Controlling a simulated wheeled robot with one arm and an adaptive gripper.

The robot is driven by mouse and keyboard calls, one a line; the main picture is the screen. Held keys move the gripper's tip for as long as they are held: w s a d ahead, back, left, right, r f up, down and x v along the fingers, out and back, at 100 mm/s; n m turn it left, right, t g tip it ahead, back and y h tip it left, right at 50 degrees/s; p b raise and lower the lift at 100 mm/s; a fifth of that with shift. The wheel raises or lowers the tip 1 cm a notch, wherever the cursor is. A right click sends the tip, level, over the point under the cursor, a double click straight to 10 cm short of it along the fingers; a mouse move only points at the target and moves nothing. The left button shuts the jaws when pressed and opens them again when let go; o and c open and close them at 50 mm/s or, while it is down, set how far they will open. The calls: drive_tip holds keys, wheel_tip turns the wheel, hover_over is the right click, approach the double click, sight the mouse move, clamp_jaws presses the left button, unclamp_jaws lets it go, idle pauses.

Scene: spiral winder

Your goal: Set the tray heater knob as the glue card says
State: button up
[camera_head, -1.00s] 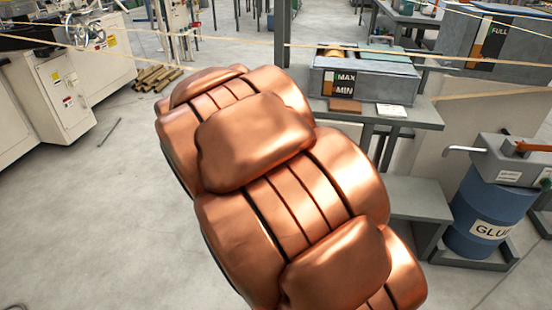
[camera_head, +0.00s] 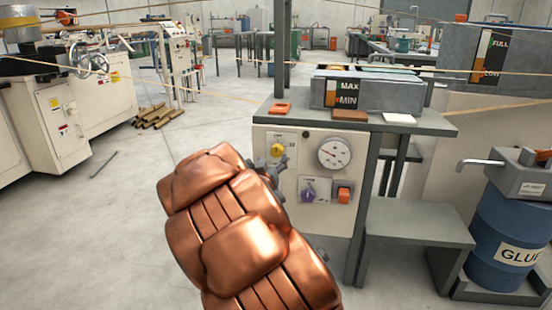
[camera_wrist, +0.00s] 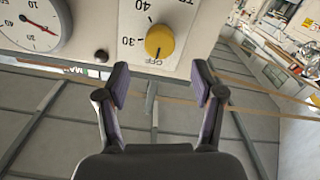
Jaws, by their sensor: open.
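A yellow knob (camera_head: 278,150) sits at the upper left of a cream control panel (camera_head: 312,218) under the tray shelf. In the wrist view the knob (camera_wrist: 160,41) is close, on a dial with numbers and OFF; a dark mark on it faces OFF. Its heading is cut off, starting "TR". My gripper (camera_wrist: 160,72) is open and empty, its fingers apart just below the knob in that view, not touching it. In the head view my copper-coloured arm hides most of the gripper. A white card (camera_head: 399,118) lies on the shelf; its text is unreadable.
The panel also has a round gauge (camera_head: 334,152), a purple knob (camera_head: 308,190) and an orange switch (camera_head: 344,194). A grey tray with MAX and MIN marks (camera_head: 372,94) stands above. A blue glue drum (camera_head: 508,225) is at right. Open floor lies left.

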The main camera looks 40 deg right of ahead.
sight(276, 152)
drive_tip(key=shift+b+x, duration=1.2)
drive_tip(key=shift+x, duration=2.2)
drive_tip(key=shift+f, duration=0.1)
drive_tip(key=c, duration=1.1)
